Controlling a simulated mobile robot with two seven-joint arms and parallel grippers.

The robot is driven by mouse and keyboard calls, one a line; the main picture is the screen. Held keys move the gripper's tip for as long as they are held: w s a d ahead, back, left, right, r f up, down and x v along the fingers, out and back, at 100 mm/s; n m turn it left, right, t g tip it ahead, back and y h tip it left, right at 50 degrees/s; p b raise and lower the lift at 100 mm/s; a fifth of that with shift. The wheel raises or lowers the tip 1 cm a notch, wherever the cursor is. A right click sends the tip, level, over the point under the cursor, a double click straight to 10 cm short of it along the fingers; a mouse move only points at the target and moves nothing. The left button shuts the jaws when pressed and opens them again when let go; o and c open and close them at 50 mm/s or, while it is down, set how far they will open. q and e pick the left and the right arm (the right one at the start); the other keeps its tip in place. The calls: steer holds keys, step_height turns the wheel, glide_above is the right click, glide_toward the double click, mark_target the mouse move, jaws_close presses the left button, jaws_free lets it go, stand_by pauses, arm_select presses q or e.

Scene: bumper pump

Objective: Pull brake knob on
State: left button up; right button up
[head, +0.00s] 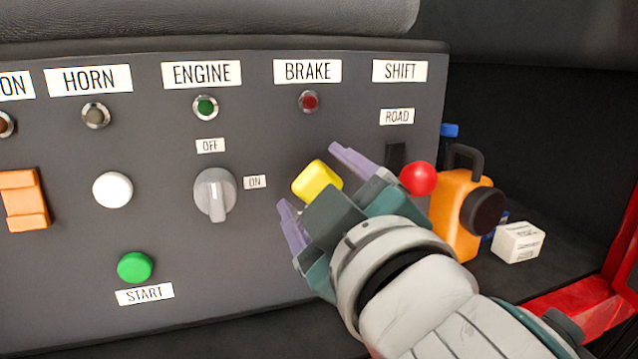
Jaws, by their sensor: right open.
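The yellow brake knob (317,181) is on the dark grey panel, below the BRAKE label (307,71) and a dark red indicator light (309,101). My right gripper (312,177) reaches in from the lower right. Its two purple fingers are spread apart, one at the upper right of the knob and one at the lower left. The knob shows between the fingers; I cannot tell whether either finger touches it. The gripper body hides the lower part of the knob. My left gripper is not in view.
A grey engine switch (214,194) and green start button (135,267) are left of the gripper. The red shift ball (418,179) is close on its right. An orange container (459,213) and a small white box (518,242) stand beyond the panel's right edge.

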jaws_close()
stand_by(0.6)
stand_by(0.3)
